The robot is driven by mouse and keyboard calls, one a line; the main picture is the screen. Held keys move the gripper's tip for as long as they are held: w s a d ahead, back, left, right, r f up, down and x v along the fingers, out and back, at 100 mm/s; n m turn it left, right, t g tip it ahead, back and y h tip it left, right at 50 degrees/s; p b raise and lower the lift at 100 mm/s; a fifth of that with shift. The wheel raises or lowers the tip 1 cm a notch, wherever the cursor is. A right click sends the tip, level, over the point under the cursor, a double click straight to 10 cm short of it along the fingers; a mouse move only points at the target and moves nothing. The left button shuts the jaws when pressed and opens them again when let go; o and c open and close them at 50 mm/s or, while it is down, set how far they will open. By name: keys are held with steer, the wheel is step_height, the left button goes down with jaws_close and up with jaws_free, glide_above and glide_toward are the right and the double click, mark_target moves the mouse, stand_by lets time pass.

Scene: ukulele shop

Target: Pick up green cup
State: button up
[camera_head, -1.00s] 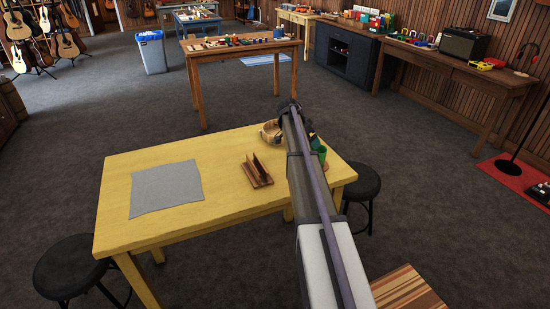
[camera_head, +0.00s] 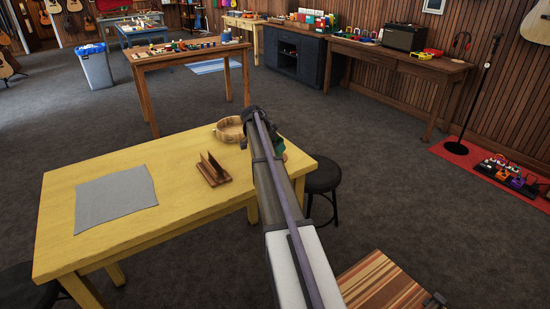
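The yellow table (camera_head: 160,187) stands in front of me, and my arm reaches over its right end. A small patch of dark green (camera_head: 280,147) shows just right of my arm near the table's far right corner; it seems to be part of the green cup, mostly hidden behind my arm. My gripper is around the dark wrist parts (camera_head: 268,132) at the arm's far end, close to that green patch. Its fingers cannot be made out, so I cannot tell whether they are open, shut or touching the cup.
A round wooden bowl (camera_head: 230,129) sits left of my arm's end. A small wooden stand (camera_head: 213,171) is nearer me, and a grey cloth (camera_head: 115,198) lies flat at left. A black stool (camera_head: 324,178) stands by the table's right end.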

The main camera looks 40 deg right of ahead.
steer(key=shift+b+x, duration=0.3)
steer(key=shift+x, duration=0.75)
steer(key=shift+a+r, duration=0.15)
steer(key=shift+r, duration=0.05)
steer(key=c, duration=0.9)
steer(key=shift+p, duration=0.3)
